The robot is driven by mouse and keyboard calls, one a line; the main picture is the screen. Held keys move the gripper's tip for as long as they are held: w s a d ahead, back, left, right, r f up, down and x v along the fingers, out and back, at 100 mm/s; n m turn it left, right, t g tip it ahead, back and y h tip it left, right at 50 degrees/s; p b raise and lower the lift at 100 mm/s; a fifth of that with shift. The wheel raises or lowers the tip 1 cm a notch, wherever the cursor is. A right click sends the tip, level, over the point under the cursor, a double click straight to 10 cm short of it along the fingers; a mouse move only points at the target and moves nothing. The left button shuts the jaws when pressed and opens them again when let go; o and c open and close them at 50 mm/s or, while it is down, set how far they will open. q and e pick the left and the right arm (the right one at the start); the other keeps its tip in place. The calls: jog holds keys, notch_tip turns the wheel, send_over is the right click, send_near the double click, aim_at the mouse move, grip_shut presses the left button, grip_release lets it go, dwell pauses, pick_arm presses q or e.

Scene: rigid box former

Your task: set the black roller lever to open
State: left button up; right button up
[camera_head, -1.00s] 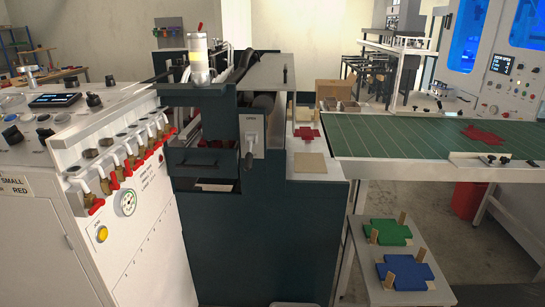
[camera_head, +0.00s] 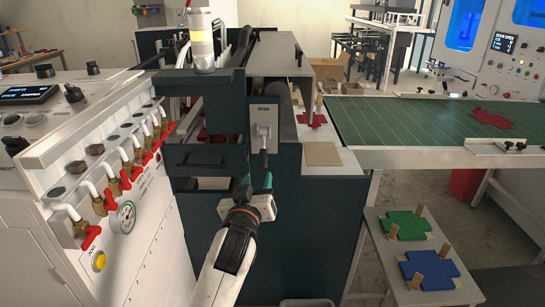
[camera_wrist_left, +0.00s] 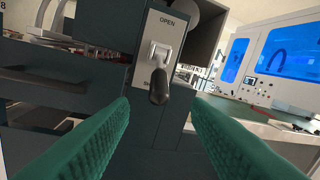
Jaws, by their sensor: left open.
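The black roller lever (camera_head: 263,158) hangs downward from a silver mount on a light plate (camera_head: 264,115) marked OPEN at its top. The plate is on the front of the dark machine (camera_head: 310,220). In the left wrist view the lever's black knob (camera_wrist_left: 158,88) points down and toward the camera, between the fingers and beyond their tips. My left gripper (camera_head: 257,183) is open, with green finger pads, just below the lever and apart from it. It also shows in the left wrist view (camera_wrist_left: 160,112). My right gripper is not in view.
On the left stands a white panel with several red-handled valves (camera_head: 130,173) and a gauge (camera_head: 123,217). To the right are a green conveyor (camera_head: 400,120) and a low shelf with green (camera_head: 408,225) and blue (camera_head: 428,270) pieces. The lever's front is free.

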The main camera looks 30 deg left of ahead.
aim_at(265, 159)
pick_arm(q)
jog(key=p+x, duration=0.1)
jog(key=x, duration=0.9)
jog(key=shift+w+a, duration=0.2)
jog(key=shift+w, duration=0.15)
jog(key=shift+c, duration=0.4)
grip_shut()
